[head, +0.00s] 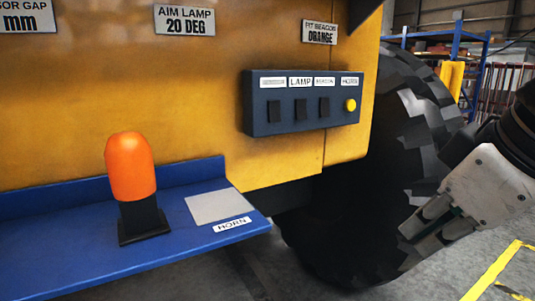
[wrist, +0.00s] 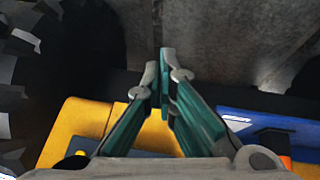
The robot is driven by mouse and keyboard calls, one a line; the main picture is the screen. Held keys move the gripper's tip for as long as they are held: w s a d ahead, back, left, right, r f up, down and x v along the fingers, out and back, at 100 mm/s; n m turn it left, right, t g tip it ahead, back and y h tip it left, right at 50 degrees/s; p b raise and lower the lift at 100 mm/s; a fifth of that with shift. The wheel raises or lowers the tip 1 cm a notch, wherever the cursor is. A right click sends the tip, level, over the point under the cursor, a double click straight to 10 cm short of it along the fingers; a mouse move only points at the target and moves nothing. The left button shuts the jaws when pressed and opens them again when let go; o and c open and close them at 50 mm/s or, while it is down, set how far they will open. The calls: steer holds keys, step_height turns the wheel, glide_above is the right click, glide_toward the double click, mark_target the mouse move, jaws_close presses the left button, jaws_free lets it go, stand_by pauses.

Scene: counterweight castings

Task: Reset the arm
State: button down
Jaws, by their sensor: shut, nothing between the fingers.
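My gripper (head: 424,228) is at the right in the head view, in front of the large black tyre (head: 345,200). In the wrist view my gripper (wrist: 161,72) shows its two teal-lined fingers with the tips together and nothing between them. My gripper is apart from the control box and the blue shelf. My arm enters from the right edge of the head view.
A dark control box (head: 300,103) with switches and a yellow button (head: 350,105) is on the yellow body (head: 100,95). An orange beacon (head: 131,167) stands on the blue shelf (head: 75,255), left of a grey plate (head: 219,207). Yellow floor lines (head: 492,273) lie at lower right.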

steer(key=s+f+m+g+h, duration=0.1)
steer(key=s+f+m+g, duration=0.4)
steer(key=s+f, duration=0.65)
step_height(320, 180, up, 13)
steer(key=m+t+p, duration=0.1)
steer(key=t+p, duration=0.2)
steer(key=p, duration=0.9)
steer(key=shift+d+p, duration=0.35)
steer(key=shift+d, duration=0.05)
steer(key=shift+w+a, duration=0.1)
